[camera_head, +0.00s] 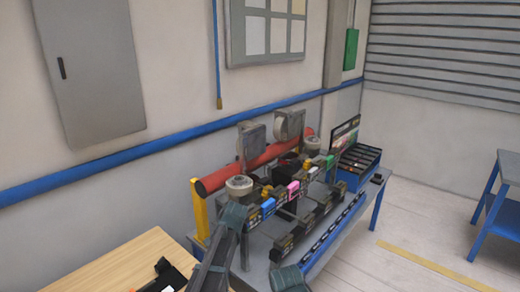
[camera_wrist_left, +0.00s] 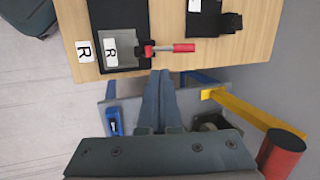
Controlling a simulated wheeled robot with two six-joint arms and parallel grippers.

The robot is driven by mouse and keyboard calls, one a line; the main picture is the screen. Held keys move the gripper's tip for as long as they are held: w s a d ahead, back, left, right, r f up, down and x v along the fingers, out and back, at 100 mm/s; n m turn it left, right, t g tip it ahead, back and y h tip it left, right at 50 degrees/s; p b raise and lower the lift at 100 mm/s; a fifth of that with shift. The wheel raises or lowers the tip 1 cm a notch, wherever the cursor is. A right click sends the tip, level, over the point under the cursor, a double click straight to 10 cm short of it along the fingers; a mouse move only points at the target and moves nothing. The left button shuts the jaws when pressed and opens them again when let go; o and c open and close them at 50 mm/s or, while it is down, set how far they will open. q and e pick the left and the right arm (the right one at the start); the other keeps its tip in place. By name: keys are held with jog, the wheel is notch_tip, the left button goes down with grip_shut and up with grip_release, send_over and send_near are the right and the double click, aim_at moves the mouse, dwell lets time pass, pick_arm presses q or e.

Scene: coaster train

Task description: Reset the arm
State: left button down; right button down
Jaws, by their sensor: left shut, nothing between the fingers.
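My left gripper (camera_wrist_left: 158,75) shows in the left wrist view with its two long grey fingers together and nothing between them. Its tips lie near the edge of the wooden table (camera_wrist_left: 245,52), but I cannot tell their height above it. In the head view my left arm reaches up from the bottom edge, in front of the coaster train station; I cannot make out the fingertips there. My right gripper cannot be made out in either view.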

pick_arm(q)
jog(key=s+d+f+n+h+b, duration=0.1)
jog(key=s+d+f+b, duration=0.1)
jog(key=s, duration=0.6)
jog(key=s+d+f+n+h+b, duration=0.1)
jog(key=s+d+f+b, duration=0.2)
jog(key=s, duration=0.6)
jog(key=s+d+f+g+h+b, duration=0.1)
jog(key=s+d+f+b, duration=0.2)
jog(key=s+d+f, duration=0.3)
jog(key=shift+s+d+n, duration=0.4)
jog(key=shift+s+d, duration=0.3)
jog(key=shift+s, duration=0.45)
